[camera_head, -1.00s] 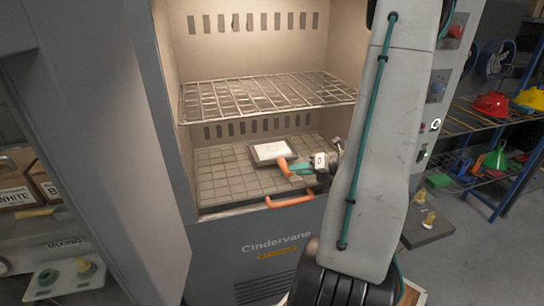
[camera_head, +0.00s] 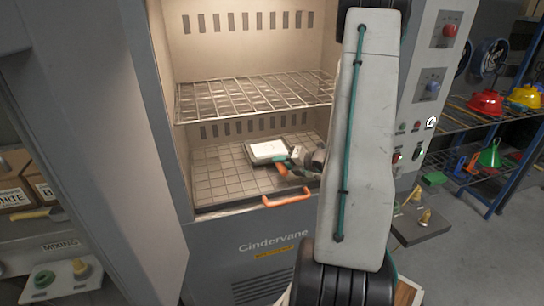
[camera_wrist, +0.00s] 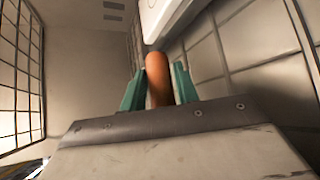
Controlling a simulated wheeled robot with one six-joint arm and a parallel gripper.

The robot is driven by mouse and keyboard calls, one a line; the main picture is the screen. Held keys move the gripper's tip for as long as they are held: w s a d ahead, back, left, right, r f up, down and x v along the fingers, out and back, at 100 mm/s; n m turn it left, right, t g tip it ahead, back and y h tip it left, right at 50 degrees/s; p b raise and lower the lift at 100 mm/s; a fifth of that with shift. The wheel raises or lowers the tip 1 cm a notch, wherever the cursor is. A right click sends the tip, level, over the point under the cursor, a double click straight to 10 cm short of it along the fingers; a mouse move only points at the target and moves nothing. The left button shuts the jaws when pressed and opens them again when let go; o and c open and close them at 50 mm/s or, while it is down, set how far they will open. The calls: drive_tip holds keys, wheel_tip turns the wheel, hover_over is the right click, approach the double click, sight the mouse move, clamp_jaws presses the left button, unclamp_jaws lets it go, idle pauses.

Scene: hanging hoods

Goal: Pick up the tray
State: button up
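The tray (camera_head: 268,150) is a small pale tray with a dark rim, lying on the grid floor inside the lit oven, below the wire rack. Its orange handle (camera_head: 280,168) points toward the front. In the wrist view, the handle (camera_wrist: 158,80) stands between the two teal fingers of my gripper (camera_wrist: 158,88), with what look like thin gaps at the sides. A white edge of the tray (camera_wrist: 165,14) shows beyond it. In the head view my gripper (camera_head: 285,163) is at the handle, partly hidden by my wrist.
The wire rack (camera_head: 250,95) spans the oven above the tray. An orange bar handle (camera_head: 287,198) is at the oven's front edge. The oven's side wall (camera_head: 172,110) is close on the left. A blue shelf unit (camera_head: 490,140) with colored funnels stands at right.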

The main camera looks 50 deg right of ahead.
clamp_jaws()
drive_tip(key=shift+r, duration=0.15)
